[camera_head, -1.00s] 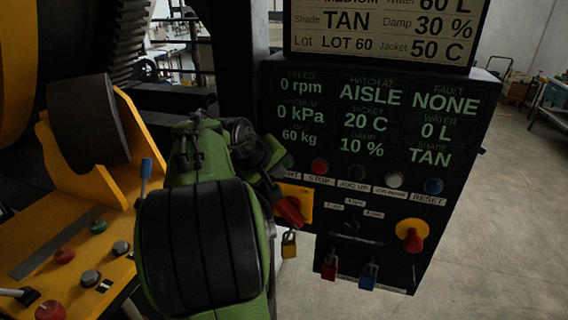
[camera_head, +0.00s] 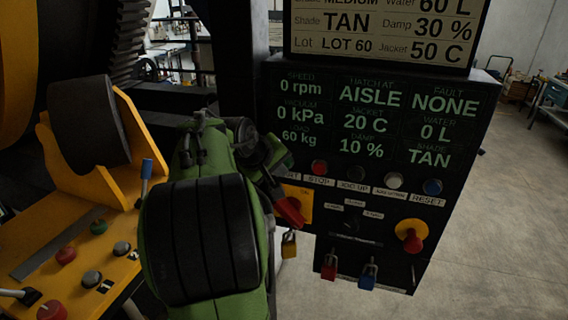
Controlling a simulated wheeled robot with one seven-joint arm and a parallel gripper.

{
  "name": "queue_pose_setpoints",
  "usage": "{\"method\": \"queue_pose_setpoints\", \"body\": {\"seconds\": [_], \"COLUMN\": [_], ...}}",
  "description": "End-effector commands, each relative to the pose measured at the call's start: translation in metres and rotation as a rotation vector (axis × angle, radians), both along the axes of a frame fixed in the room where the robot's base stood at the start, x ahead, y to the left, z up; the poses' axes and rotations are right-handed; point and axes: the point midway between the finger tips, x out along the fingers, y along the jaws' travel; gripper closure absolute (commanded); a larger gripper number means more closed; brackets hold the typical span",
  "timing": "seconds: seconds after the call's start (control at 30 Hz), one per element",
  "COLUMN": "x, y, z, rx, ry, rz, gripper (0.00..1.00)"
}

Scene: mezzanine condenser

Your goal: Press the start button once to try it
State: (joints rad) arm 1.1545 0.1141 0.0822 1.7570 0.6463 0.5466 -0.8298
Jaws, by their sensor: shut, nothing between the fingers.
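The control panel (camera_head: 345,215) faces me, with a row of buttons under its green readout. My green arm covers the left end of that row, where the start button would be; I cannot make that button out. The red stop button (camera_head: 319,167) shows just right of my gripper (camera_head: 281,164). My gripper is shut and empty, close in front of the panel's left end. Whether it touches a button cannot be told. The readout (camera_head: 370,115) shows 0 rpm, 0 kPa and fault NONE.
Below are a red switch handle (camera_head: 290,210), a red emergency knob (camera_head: 411,236) and hanging padlocks (camera_head: 368,275). A yellow console (camera_head: 90,260) stands left.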

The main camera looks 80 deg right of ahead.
Motion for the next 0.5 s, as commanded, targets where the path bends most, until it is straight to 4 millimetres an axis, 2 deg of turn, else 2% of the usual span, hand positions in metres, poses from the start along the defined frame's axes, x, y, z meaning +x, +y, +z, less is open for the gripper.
{"method": "queue_pose_setpoints", "body": {"seconds": [0.5], "x": [-0.0004], "y": [-0.0050], "z": [-0.0001], "rx": [0.000], "ry": [0.000], "rz": [0.000], "gripper": [1.00]}}
